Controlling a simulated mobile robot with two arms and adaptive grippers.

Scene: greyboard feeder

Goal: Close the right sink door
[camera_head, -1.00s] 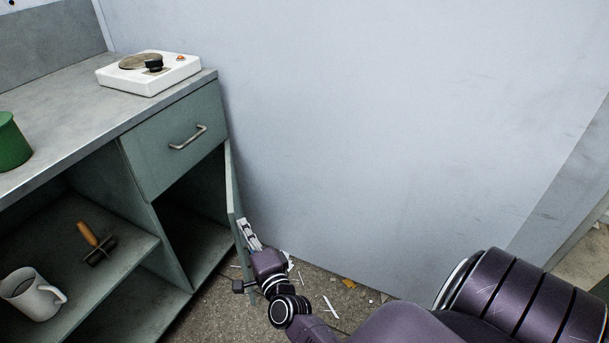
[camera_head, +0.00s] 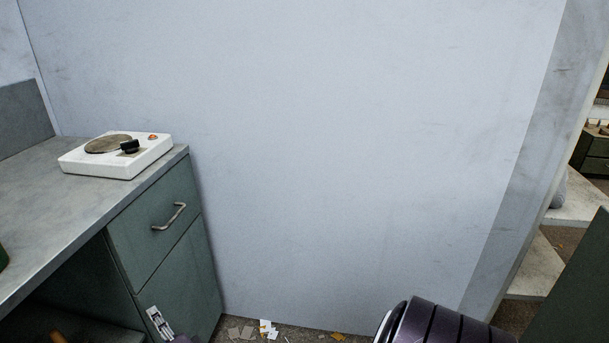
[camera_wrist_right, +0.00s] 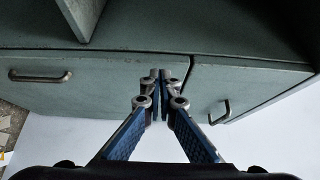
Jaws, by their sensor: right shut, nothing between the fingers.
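The right sink door (camera_head: 182,282) is a grey-green panel below the drawer (camera_head: 152,235) and looks flush with the cabinet front. In the right wrist view, the door (camera_wrist_right: 100,88) shows a metal handle (camera_wrist_right: 40,76) and a narrow seam beside the drawer (camera_wrist_right: 235,85). My right gripper (camera_head: 156,318) is at the door's upper left part. In the wrist view, its fingertips (camera_wrist_right: 160,76) are together and empty, against or just in front of the door near that seam; I cannot tell if they touch. My left gripper is not in view.
A white hot plate (camera_head: 118,157) stands on the grey counter (camera_head: 60,195). The open compartment (camera_head: 75,285) is left of the door. A bare wall (camera_head: 340,150) rises at the right, with paper scraps (camera_head: 267,328) on the floor below. Shelves (camera_head: 575,205) show at the far right.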

